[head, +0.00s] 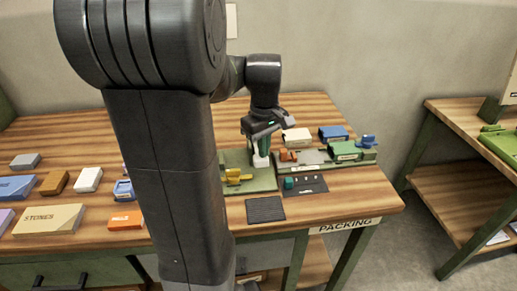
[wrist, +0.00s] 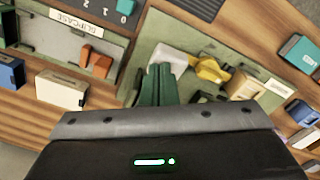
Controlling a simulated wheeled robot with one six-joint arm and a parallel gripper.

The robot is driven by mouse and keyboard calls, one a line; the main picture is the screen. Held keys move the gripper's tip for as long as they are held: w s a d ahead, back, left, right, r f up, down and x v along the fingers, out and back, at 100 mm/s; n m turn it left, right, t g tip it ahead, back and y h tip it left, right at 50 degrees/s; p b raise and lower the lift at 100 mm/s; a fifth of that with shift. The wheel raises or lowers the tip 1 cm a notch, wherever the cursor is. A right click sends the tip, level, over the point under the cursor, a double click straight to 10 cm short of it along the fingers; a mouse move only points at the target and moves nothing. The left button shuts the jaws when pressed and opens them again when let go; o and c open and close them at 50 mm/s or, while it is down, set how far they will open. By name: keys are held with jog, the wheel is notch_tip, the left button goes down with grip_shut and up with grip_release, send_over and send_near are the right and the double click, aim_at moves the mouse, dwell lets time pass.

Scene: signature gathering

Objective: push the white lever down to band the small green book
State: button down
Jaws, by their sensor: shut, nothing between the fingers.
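The white lever (head: 261,161) stands on a green station board (head: 262,184); it also shows in the wrist view (wrist: 168,58). My gripper (head: 258,151) is over it, pointing down. In the wrist view its two green fingers (wrist: 160,72) are together and empty, with their tips right at the lever. I cannot tell whether they touch it. A yellow part (head: 237,177) sits beside the lever on the same board. A green block (head: 345,150) lies on the neighbouring board at right; I cannot tell whether it is the small green book.
The slipcase board (wrist: 52,38) holds an orange part (head: 289,155). White (head: 297,135) and blue (head: 333,132) blocks stand behind it. A dark panel (head: 306,185) with a teal knob and a dark ridged pad (head: 265,209) lie in front. My arm hides the bench's middle left.

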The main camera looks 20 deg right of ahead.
aim_at(264, 161)
jog(key=shift+f+b, duration=1.45)
jog(key=shift+f, duration=0.95)
dwell(0.4)
notch_tip(264, 161, up, 9)
jog(key=p, duration=0.8)
jog(key=shift+r, duration=0.1)
dwell(0.5)
